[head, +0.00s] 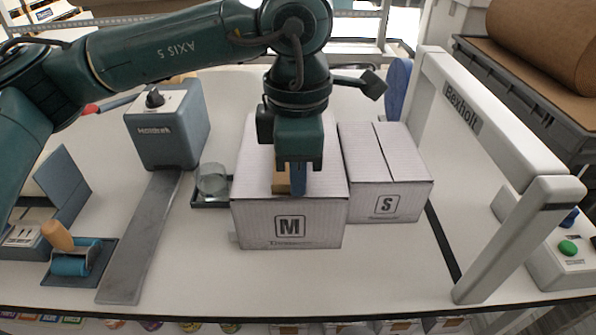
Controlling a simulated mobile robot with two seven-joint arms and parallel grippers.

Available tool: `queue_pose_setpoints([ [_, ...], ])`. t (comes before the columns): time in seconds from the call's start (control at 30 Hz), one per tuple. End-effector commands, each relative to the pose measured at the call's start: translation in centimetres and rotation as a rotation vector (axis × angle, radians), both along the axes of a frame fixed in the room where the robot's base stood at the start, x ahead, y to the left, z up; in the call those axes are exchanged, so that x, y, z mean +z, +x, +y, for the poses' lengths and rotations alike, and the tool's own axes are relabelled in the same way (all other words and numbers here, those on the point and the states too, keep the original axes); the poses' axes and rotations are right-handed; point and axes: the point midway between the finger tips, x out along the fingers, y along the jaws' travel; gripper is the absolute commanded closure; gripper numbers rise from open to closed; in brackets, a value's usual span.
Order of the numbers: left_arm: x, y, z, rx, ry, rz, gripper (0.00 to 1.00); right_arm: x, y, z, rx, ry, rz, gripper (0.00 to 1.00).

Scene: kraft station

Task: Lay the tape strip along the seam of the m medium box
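The m medium box (250,217) is a white carton marked M, standing closed in the middle of the table. My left gripper (297,186) points down over the front part of its top, and hides most of the top and its seam. A short tan piece (281,182), which looks like the tape strip, shows beside a blue finger near the box's front top edge. I cannot tell whether the fingers pinch it or whether it lies on the box. My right gripper is not in view.
A smaller S box (407,172) stands against the right side of the M box. Left are a grey dispenser (168,130) with a long metal plate (140,240), a glass dish (212,180) and a blue roller (76,262). A white Bexholt frame (493,125) stands right.

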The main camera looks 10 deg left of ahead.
Motion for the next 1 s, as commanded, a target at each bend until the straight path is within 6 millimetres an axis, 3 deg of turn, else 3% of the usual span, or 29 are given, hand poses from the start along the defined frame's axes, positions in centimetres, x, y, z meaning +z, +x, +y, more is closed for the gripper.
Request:
queue_pose_setpoints([
  [1.0,-0.85,-0.02,0.00,-0.001,0.000,0.000,1.00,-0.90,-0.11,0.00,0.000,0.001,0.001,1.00],
])
